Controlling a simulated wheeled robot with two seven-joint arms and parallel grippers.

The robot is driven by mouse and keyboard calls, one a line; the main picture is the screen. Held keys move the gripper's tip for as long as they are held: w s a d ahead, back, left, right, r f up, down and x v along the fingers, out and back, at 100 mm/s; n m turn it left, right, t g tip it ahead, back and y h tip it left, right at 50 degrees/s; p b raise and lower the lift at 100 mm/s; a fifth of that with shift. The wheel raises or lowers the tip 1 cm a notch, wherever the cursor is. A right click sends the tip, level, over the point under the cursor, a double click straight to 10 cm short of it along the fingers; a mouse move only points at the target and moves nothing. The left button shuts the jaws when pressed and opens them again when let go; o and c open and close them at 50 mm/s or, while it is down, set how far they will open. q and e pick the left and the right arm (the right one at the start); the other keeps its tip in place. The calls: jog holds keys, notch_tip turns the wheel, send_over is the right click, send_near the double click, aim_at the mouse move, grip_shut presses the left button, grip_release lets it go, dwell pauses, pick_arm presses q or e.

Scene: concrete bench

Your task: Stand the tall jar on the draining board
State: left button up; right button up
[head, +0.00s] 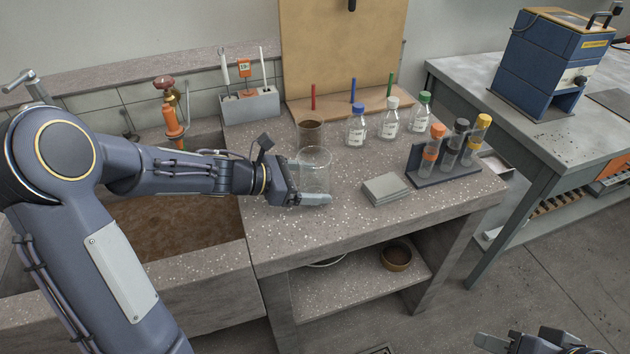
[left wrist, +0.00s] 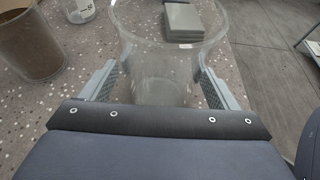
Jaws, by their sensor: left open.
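The tall jar (head: 316,163) is clear glass and stands upright, open end up, on the speckled bench. My left gripper (head: 308,193) is low at the jar with its jaws open. In the left wrist view the jar (left wrist: 165,70) is between the two spread fingers, one on each side; I cannot tell whether they touch it. The draining board (head: 345,60) is a tan wooden panel with a base carrying red, blue and green pegs, at the back of the bench. My right gripper (head: 535,343) is partly visible at the bottom right, away from the bench; its jaws are unclear.
A brown-filled beaker (head: 310,133) stands behind the jar. Capped bottles (head: 390,120), a rack of capped tubes (head: 450,165) and a grey stack (head: 386,188) are to the right. A grey holder (head: 250,106) stands back left, beside the sink (head: 190,225).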

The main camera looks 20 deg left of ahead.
pick_arm(q)
jog(key=v, duration=1)
jog(key=shift+s+a+r, duration=0.1)
jog(key=shift+s+a, duration=0.05)
jog(key=shift+a, duration=0.05)
jog(key=w+a+r+n+t+y, duration=0.3)
jog(key=a+r+n+t+y, duration=0.4)
jog(key=n, duration=0.9)
jog(key=s+a+n+g+y, duration=0.15)
jog(key=s+n+y, duration=0.5)
jog(key=n, duration=0.85)
jog(key=s+d+f+n+g+h, duration=0.3)
jog(key=s+d+f+n, duration=0.1)
jog(key=s+n, duration=0.5)
jog(key=s+d+f+n+g+h, duration=0.3)
jog(key=s+d+f+n+g, duration=0.1)
jog(key=s+d+n, duration=0.3)
jog(key=s+n, duration=0.2)
jog(key=shift+s+d+f, duration=0.2)
jog(key=shift+s+d, duration=0.1)
jog(key=shift+d, duration=0.05)
jog(key=shift+g, duration=0.25)
